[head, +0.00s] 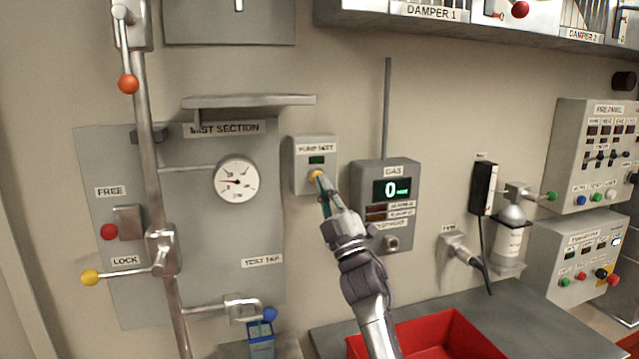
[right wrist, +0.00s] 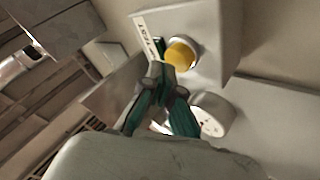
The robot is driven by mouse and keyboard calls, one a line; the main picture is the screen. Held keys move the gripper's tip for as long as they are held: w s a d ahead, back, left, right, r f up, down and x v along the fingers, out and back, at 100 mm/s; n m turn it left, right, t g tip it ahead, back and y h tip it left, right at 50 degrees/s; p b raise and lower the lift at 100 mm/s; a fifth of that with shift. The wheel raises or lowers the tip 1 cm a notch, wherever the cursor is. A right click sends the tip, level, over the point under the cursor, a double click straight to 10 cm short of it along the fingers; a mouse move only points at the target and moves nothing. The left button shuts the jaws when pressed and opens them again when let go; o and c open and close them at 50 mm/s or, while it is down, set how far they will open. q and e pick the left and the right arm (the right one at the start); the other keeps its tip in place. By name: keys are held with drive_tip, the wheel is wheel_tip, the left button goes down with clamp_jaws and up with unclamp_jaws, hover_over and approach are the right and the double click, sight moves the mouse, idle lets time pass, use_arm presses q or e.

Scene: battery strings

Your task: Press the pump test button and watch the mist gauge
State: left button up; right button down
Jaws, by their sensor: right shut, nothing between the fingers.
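The pump test box (head: 316,151) is a small grey wall box with a dark green display and a yellow button (right wrist: 182,54). My right gripper (head: 320,184) is shut and empty, with its fingertips at the button. In the right wrist view the fingertips (right wrist: 165,76) sit just at the button's lower left edge; I cannot tell whether they touch it or whether it is pressed in. The round white mist gauge (head: 237,180) is on the grey mist section panel to the left, its dark needle pointing left. My left gripper is not in view.
A gas meter (head: 385,205) reading 0 hangs just right of the box. A shelf (head: 250,101) juts out above the mist panel. A vertical pipe (head: 158,150) with levers stands left. A red tray (head: 440,335) lies below on the counter.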

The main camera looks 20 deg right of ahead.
drive_tip(key=shift+w+h+b, duration=0.3)
drive_tip(key=shift+w+b, duration=0.3)
drive_tip(key=shift+w, duration=0.15)
idle(0.9)
drive_tip(key=shift+s+p, duration=0.7)
drive_tip(key=shift+s, duration=0.4)
drive_tip(key=s+p, duration=0.2)
drive_tip(key=s, duration=0.3)
drive_tip(key=shift+d, duration=0.1)
idle(0.7)
